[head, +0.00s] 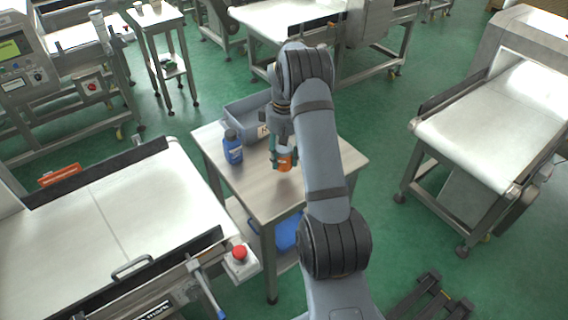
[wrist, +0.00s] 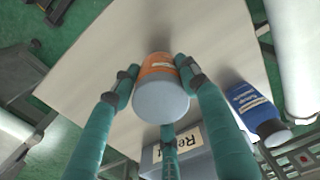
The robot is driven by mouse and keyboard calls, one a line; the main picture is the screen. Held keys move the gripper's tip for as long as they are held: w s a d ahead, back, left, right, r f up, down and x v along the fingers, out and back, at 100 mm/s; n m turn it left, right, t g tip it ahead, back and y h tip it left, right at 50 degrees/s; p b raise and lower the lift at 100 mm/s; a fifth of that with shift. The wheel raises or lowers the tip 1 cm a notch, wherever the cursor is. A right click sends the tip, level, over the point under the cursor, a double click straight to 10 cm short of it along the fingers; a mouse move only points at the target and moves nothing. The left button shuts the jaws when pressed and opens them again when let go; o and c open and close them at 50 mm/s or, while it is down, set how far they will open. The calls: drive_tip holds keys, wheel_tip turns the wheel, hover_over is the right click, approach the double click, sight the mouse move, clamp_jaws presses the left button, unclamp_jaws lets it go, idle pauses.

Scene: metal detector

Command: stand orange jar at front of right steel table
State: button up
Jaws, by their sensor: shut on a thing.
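The orange jar (head: 285,160) has a grey lid and a pale label. In the wrist view the jar (wrist: 158,68) sits between the fingers of my gripper (wrist: 160,88), lid toward the camera. My gripper (head: 283,152) is shut on the jar over the steel table (head: 265,192) in the middle of the head view. The jar looks upright. I cannot tell whether its base touches the table top; the arm hides part of the table's right side.
A blue bottle (head: 232,147) stands on the table left of the jar; it also shows in the wrist view (wrist: 255,108). A grey labelled bin (head: 247,117) stands at the table's back. The front of the table top is clear. Conveyors (head: 115,215) flank the table left and right.

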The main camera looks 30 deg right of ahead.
sight(284, 165)
drive_tip(key=shift+f, duration=1.95)
drive_tip(key=shift+f, duration=0.15)
drive_tip(key=o, duration=1.4)
drive_tip(key=shift+c, duration=0.2)
wheel_tip(284, 165, up, 12)
drive_tip(key=shift+r+p, duration=0.2)
drive_tip(key=shift+p, duration=0.2)
